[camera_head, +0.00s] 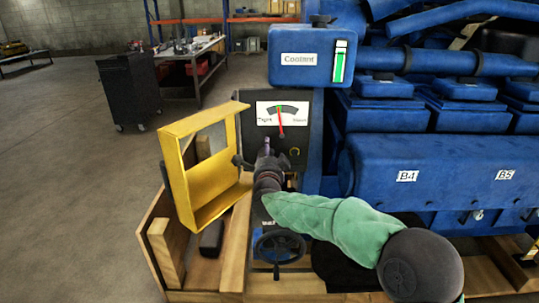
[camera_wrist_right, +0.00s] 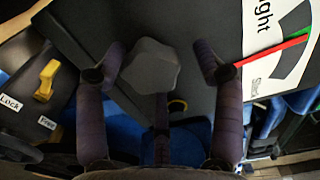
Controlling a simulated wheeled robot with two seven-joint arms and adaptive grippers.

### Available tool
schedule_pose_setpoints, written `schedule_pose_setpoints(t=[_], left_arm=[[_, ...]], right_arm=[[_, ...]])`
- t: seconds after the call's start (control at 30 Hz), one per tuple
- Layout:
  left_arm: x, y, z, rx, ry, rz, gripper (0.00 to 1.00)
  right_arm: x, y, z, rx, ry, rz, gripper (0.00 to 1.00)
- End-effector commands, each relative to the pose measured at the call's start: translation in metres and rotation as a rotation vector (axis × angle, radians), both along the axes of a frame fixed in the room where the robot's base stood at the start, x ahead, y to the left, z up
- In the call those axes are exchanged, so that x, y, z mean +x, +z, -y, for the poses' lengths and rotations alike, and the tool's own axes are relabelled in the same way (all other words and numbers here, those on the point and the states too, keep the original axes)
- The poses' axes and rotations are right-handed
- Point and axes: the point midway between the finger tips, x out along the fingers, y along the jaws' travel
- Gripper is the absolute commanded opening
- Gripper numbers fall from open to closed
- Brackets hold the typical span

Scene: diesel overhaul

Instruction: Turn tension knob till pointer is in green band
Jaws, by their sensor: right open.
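The tension gauge (camera_head: 270,122) is a white dial on a dark panel, with "Tight" at left and "Slack" at right. Its red pointer (camera_head: 281,122) stands nearly upright, its tip close to the green part of the arc; I cannot tell exactly whether it is inside. The dial also shows at the right edge of the right wrist view (camera_wrist_right: 262,62). The grey lobed knob (camera_wrist_right: 150,65) is between the spread fingers of my right gripper (camera_wrist_right: 157,72), with gaps at both sides. In the head view my right gripper (camera_head: 264,156) is open and covers the knob. My left gripper is out of view.
A yellow open frame (camera_head: 176,165) stands left of the panel. A yellow lever (camera_wrist_right: 47,80) sits by labels "Lock" and "Free". A black handwheel (camera_head: 279,248) is below my right arm. The blue engine (camera_head: 430,165) fills the right; a coolant tank (camera_head: 300,75) is above.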

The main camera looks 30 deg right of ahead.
Motion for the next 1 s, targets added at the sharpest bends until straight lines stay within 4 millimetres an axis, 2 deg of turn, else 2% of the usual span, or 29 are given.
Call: schedule_pose_setpoints(t=[0.27,0.7,1.0], left_arm=[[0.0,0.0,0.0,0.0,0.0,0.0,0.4],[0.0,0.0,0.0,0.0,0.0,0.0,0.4],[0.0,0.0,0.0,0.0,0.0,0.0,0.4]], right_arm=[[-0.007,-0.001,-0.007,0.001,0.005,-0.003,0.68],[-0.075,-0.001,-0.047,0.0,0.004,-0.001,0.68],[-0.101,-0.001,-0.062,0.0,0.001,0.0,0.68]])
